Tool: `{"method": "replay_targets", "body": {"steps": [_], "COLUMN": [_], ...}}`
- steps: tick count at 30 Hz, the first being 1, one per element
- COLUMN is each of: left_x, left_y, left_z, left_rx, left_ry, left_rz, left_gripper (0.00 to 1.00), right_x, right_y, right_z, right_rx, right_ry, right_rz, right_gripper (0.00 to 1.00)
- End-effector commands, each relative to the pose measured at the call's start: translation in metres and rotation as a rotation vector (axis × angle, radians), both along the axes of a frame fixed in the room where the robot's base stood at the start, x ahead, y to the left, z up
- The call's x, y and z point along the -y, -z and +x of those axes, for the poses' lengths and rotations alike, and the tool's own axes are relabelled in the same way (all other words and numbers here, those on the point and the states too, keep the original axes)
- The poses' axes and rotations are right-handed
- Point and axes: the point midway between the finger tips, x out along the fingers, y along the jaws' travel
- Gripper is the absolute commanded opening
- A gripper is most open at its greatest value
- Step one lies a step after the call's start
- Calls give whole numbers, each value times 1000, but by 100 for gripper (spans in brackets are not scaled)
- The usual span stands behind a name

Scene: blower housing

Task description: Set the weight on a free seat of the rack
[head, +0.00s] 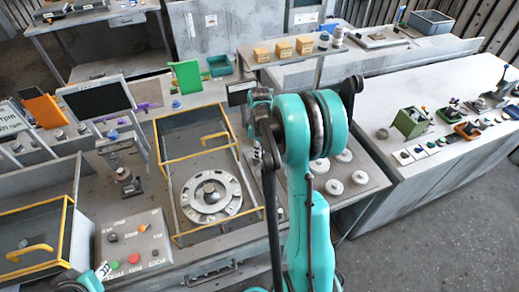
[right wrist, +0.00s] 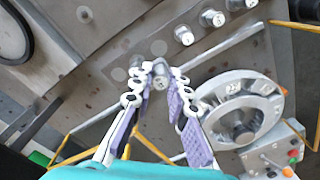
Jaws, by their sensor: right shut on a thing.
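My right gripper (right wrist: 161,76) shows in the right wrist view with its purple-padded fingers closed on a small grey metal weight (right wrist: 161,82) at their tips.
A yellow-railed housing (head: 165,150) with a round flanged part (head: 212,196) stands left of the arm; the flange is right of the gripper in the wrist view (right wrist: 238,108). A button box (head: 133,248) is at front left. A side bench (head: 420,170) holds small parts.

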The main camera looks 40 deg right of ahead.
Motion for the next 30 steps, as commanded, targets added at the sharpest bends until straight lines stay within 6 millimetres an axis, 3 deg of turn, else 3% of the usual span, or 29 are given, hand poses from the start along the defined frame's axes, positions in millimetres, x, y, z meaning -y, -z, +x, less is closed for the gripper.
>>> {"method": "replay_targets", "body": {"steps": [3, 13, 30], "left_x": [0, 0, 0], "left_y": [13, 37, 43], "left_z": [0, 0, 0], "left_rx": [0, 0, 0], "left_ry": [0, 0, 0], "left_rz": [0, 0, 0], "left_gripper": [32, 32, 32], "right_x": [0, 0, 0], "right_y": [19, 54, 62], "right_z": [0, 0, 0], "right_rx": [0, 0, 0], "right_ry": [0, 0, 0], "right_rz": [0, 0, 0], "right_gripper": [0, 0, 0]}}
